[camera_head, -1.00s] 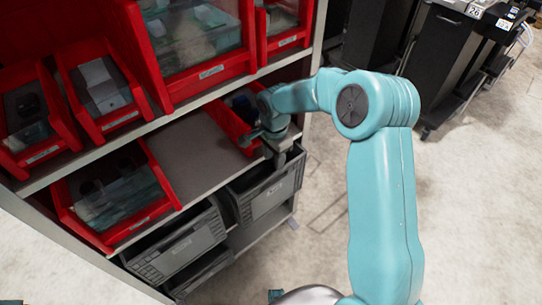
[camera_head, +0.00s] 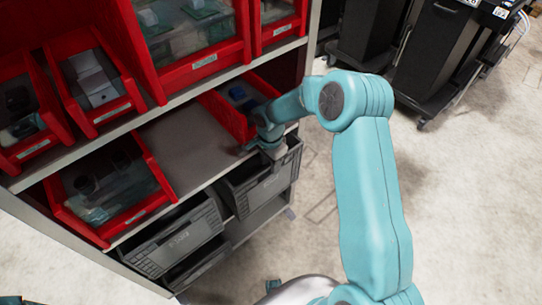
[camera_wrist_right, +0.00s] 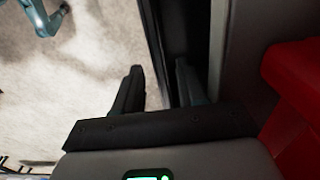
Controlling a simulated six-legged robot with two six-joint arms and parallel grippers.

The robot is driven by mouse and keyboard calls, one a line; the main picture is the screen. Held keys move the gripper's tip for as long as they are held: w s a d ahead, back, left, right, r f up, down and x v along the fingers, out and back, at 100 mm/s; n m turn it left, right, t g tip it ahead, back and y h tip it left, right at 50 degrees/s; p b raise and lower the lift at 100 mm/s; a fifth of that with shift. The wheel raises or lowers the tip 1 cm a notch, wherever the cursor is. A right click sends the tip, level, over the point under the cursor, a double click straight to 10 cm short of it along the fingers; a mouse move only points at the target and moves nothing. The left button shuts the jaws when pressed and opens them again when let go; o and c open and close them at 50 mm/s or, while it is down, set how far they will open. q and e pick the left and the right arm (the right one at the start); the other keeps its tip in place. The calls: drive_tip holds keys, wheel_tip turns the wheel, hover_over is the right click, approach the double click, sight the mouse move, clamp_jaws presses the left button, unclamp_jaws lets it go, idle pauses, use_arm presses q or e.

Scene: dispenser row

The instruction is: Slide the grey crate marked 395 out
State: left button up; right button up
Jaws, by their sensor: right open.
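Two grey crates sit below the red bins: a left grey crate (camera_head: 178,240) and a right grey crate (camera_head: 268,192). Their label numbers are too small to read, so I cannot tell which is marked 395. My right gripper (camera_head: 276,155) is at the top front rim of the right crate, pointing down. In the right wrist view my right gripper (camera_wrist_right: 156,92) is open, with a dark upright wall (camera_wrist_right: 155,42), apparently the crate's front, between its fingers. Contact cannot be told. My left gripper is not in view.
A red bin (camera_head: 226,118) stands just behind my right gripper, beside a bare grey shelf board (camera_head: 182,150). More red bins fill the rack. Another grey crate (camera_head: 197,266) is lower down. Open floor (camera_head: 460,220) lies right of the rack; black bins (camera_head: 440,60) stand behind.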

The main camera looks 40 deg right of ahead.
clamp_jaws()
idle(1.5)
